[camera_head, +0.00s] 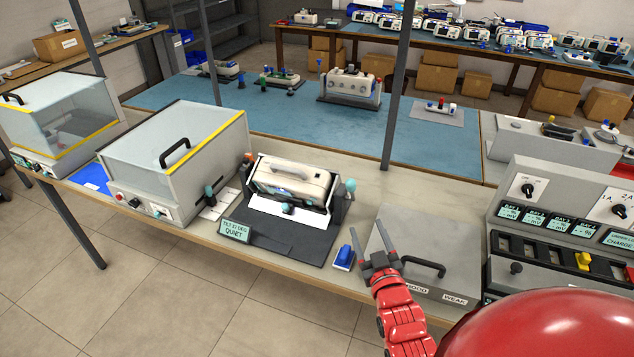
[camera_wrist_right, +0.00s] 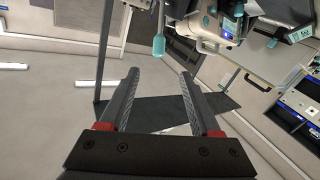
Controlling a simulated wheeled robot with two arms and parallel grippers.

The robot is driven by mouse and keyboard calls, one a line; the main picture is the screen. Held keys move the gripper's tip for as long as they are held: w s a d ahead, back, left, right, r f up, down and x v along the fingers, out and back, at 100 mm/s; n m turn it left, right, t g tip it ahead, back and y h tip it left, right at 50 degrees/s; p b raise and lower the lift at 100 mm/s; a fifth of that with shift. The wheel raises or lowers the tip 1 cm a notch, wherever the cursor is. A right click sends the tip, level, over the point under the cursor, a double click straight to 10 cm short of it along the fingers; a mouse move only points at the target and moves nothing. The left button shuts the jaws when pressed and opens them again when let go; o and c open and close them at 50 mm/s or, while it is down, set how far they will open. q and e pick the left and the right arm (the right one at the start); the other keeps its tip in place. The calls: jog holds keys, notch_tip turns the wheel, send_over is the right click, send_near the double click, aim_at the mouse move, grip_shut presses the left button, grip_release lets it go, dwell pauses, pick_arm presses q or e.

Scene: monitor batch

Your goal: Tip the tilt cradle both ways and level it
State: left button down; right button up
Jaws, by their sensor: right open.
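The tilt cradle (camera_head: 334,212) stands on the bench with a cream, handled monitor (camera_head: 290,180) in it. I cannot tell for sure whether it is level. A teal-knobbed lever (camera_head: 350,186) rises at its right side; a teal knob also shows in the right wrist view (camera_wrist_right: 158,46). A small display (camera_head: 236,231) at its front left reads TILT, with a number too small to read surely, and QUIET. My right gripper (camera_head: 374,250) is open and empty, to the right and front of the cradle, apart from the lever. My left gripper is out of view.
A blue-topped block (camera_head: 344,257) sits just left of my right gripper. A grey lidded box (camera_head: 420,262) with a black handle lies beneath and right of it. A clear-lidded chamber (camera_head: 180,150) stands left of the cradle, a test panel (camera_head: 560,215) right. A dark post (camera_head: 397,90) rises behind.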

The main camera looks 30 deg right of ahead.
aim_at(352, 189)
jog(key=p+x, duration=0.4)
jog(key=x, duration=1.2)
jog(key=shift+w+d+r, duration=0.2)
jog(key=shift+w, duration=0.1)
jog(key=shift+w+f, duration=0.1)
jog(key=shift+w, duration=0.1)
grip_shut()
dwell(0.6)
